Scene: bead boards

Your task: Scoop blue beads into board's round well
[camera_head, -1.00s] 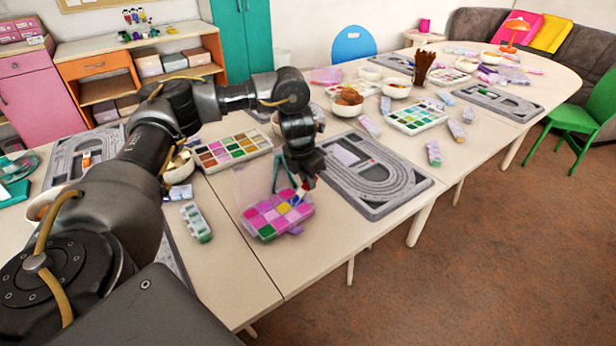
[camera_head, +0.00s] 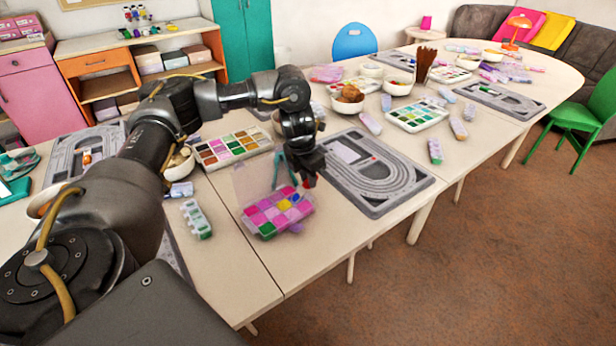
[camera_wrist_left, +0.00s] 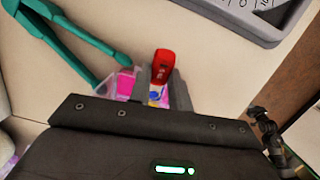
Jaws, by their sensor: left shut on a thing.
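My left gripper (camera_head: 307,178) hangs over the back right edge of the bead box. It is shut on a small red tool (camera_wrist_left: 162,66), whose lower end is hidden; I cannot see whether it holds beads. The open clear bead box (camera_head: 267,230) has pink, purple, yellow and green compartments. Blue beads (camera_head: 295,198) show in one compartment close below the gripper, and as a small patch in the left wrist view (camera_wrist_left: 154,96). The grey bead board (camera_head: 408,190) lies to the right of the gripper; I cannot make out its round well. My right gripper is not seen.
A palette of beads (camera_head: 226,160) lies behind left. Bowls and small tubes crowd the back. The table front (camera_head: 330,235) is clear.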

